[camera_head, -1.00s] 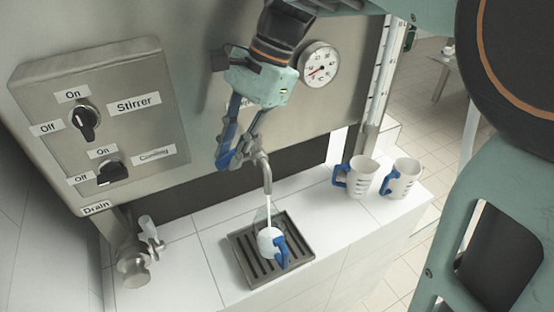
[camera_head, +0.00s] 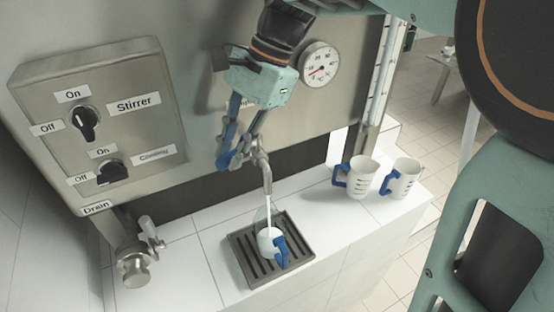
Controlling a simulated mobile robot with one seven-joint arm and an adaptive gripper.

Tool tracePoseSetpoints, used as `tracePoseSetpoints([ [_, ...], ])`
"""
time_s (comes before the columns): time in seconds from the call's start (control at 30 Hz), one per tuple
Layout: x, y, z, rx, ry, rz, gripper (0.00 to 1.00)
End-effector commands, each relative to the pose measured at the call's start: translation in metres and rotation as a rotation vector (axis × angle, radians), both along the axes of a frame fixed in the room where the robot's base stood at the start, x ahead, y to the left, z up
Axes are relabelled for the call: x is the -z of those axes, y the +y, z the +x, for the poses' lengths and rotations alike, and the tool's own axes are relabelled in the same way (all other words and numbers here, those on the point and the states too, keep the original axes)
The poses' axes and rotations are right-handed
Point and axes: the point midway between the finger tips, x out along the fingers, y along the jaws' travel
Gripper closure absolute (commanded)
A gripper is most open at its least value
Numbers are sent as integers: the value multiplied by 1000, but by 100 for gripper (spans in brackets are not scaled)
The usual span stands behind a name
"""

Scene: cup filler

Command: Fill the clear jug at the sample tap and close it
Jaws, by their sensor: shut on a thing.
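The clear jug (camera_head: 264,217) with a blue handle stands on the dark slatted drip tray (camera_head: 243,262) under the sample tap (camera_head: 265,172). A thin white stream runs from the spout into the jug. White liquid fills its lower part, and the clear wall shows above it. My gripper (camera_head: 231,158) is at the tap, above and left of the spout. Its blue fingers are shut on the tap's handle, which they mostly hide.
Two white jugs with blue handles (camera_head: 361,178) (camera_head: 402,179) stand on the white tiled ledge (camera_head: 190,262) to the right. A control box (camera_head: 130,130) with Stirrer and Cooling knobs is at left. A drain valve (camera_head: 135,262) sits below it. A dial gauge (camera_head: 319,64) is behind my gripper.

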Motion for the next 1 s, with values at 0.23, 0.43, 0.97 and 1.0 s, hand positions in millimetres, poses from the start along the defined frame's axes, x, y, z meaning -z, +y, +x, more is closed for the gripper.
tracePoseSetpoints([
  [0.23, 0, 1, 1, 29, 0, -1, 100],
  [0.43, 0, 11, 10, 219, -1, 1, 100],
  [0.97, 0, 18, 18, 375, -1, 0, 100],
  [1.0, 0, 19, 19, 398, -2, 0, 100],
])
